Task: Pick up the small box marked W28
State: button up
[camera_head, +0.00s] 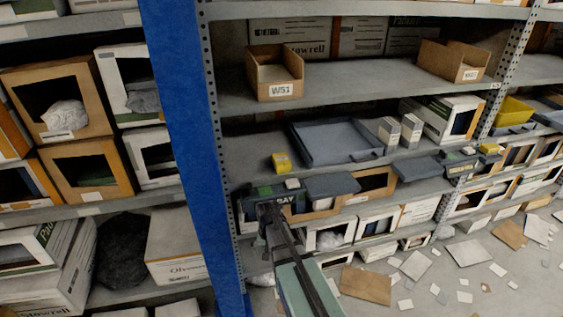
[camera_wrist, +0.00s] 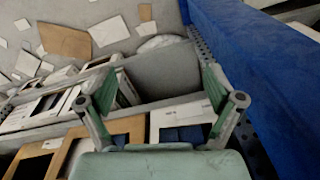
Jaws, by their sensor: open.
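No label reading W28 is legible in either view. Two small white boxes stand side by side on the middle shelf in the head view: the left one (camera_head: 388,132) and the right one (camera_head: 410,130). Their marks are too small to read. A small yellow box (camera_head: 281,162) sits at the left of the same shelf. My gripper (camera_wrist: 162,102) is open and empty in the wrist view, its two fingers spread wide. In the head view my arm reaches up from the bottom to the shelf's front edge, below and left of the white boxes.
A grey tray (camera_head: 335,143) lies between the yellow box and white boxes. A cardboard bin marked W51 (camera_head: 274,75) stands on the shelf above. A blue upright (camera_head: 182,120) borders the bay at left. Papers and cardboard (camera_head: 366,285) litter the floor.

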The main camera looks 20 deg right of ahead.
jog(key=w+d+r, duration=0.1)
jog(key=w+r, duration=0.2)
jog(key=r, duration=0.2)
jog(key=w+d+r+m+t, duration=0.1)
jog(key=w+d+r, duration=0.1)
jog(key=w+r, duration=0.2)
jog(key=w+d+r+t+p, duration=0.1)
jog(key=w+d+r, duration=0.1)
jog(key=r, duration=0.4)
jog(key=shift+w+d+r+h, duration=0.15)
jog(key=shift+w, duration=0.3)
jog(key=shift+w+d+r+h, duration=0.1)
jog(key=shift+w+r+h, duration=0.05)
jog(key=shift+w, duration=0.25)
notch_tip(320, 180, up, 11)
jog(key=n+t, duration=0.2)
jog(key=n, duration=0.2)
send_over(282, 159)
jog(key=s+a, duration=0.1)
jog(key=s, duration=0.2)
jog(key=shift+f+p, duration=0.2)
jog(key=shift+p, duration=0.15)
jog(key=shift+w+d+r, duration=0.15)
jog(key=shift+w+d, duration=0.1)
jog(key=shift+w, duration=0.05)
jog(key=shift+w+d+f, duration=0.1)
jog(key=shift+f, duration=0.15)
jog(key=shift+p+x, duration=1.25)
jog(key=shift+x, duration=2.1)
jog(key=c, duration=1.3)
